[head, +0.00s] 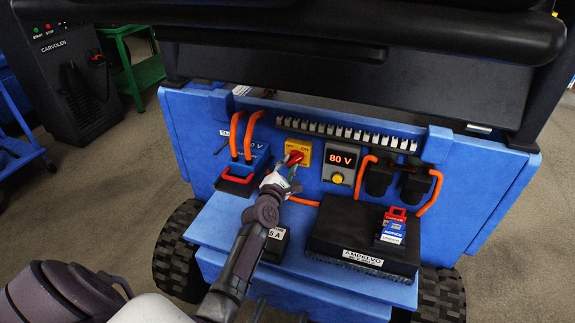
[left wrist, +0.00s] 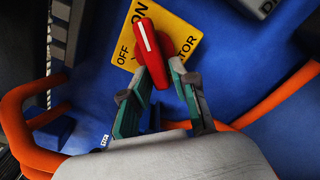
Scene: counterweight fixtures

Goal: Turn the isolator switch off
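The isolator switch is a yellow plate (head: 306,147) on the blue panel, lettered OFF and ON, with a red handle (head: 293,158). In the left wrist view the red handle (left wrist: 150,52) carries a white line that points towards the word ON on the yellow plate (left wrist: 181,35). My left gripper (head: 283,172) is at the switch. In the left wrist view its two green fingers (left wrist: 163,72) close in on both sides of the handle and appear to touch it. The gripper partly hides the plate. My right gripper is out of view.
An 80 V display (head: 341,160) is right of the switch. Orange cables (head: 236,135) loop at left, and more (head: 431,194) at right. A black box (head: 360,238) with a red and blue connector (head: 394,225) sits on the ledge below. A dark overhang (head: 340,70) is above.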

